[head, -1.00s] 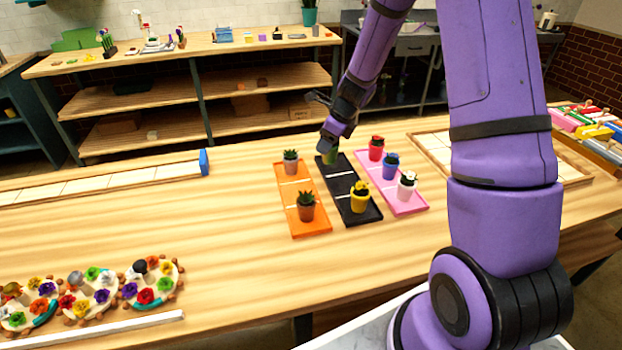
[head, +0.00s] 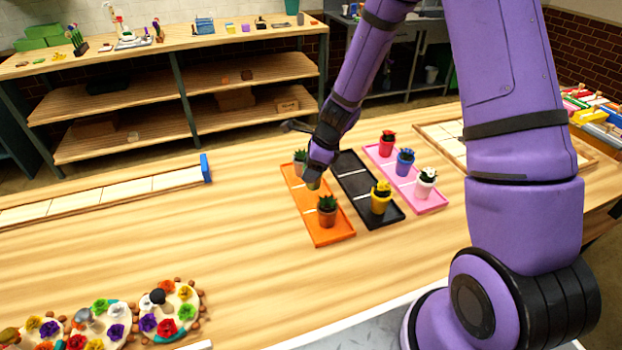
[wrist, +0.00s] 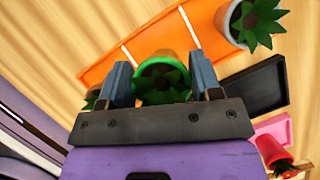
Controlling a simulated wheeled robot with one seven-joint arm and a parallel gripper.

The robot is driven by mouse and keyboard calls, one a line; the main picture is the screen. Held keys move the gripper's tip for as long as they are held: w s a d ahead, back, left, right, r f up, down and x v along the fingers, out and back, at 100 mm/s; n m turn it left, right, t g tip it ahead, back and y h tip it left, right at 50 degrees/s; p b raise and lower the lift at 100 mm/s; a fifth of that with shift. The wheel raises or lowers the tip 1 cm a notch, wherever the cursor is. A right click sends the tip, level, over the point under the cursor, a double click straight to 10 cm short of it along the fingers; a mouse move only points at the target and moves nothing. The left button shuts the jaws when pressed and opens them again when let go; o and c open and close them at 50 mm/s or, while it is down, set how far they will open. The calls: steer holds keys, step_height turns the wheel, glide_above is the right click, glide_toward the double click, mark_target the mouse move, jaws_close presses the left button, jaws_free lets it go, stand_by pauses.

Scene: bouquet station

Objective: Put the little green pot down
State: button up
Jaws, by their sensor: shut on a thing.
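The little green pot (wrist: 166,57) with a dark green plant is between the fingers of my gripper (wrist: 162,82) in the wrist view. My gripper is shut on it. In the head view my gripper (head: 314,180) and the green pot (head: 313,185) are at the middle part of the orange tray (head: 334,237), between its two potted plants. The gripper hides much of the pot there. I cannot tell whether the pot touches the tray. One brown pot (head: 327,217) stands at the tray's near end, another pot (head: 300,167) at its far end.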

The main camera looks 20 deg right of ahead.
steer(key=shift+f, duration=1.95)
steer(key=shift+f, duration=0.1)
steer(key=o, duration=1.1)
steer(key=shift+o, duration=0.2)
steer(key=s+d+r+n, duration=0.2)
steer(key=s+r+n, duration=0.1)
steer(key=r, duration=0.8)
steer(key=s+d+r+n, duration=0.2)
steer(key=s+r+n, duration=0.15)
steer(key=r, duration=0.75)
steer(key=s+d+r+n+t+h, duration=0.1)
steer(key=s+d+r+n+h, duration=0.1)
steer(key=s+r+n, duration=0.6)
steer(key=s+d+r+n+t+h, duration=0.1)
steer(key=s+r+n+t+h, duration=0.1)
steer(key=s+r+n, duration=0.6)
steer(key=s, duration=0.7)
steer(key=shift+d, duration=0.35)
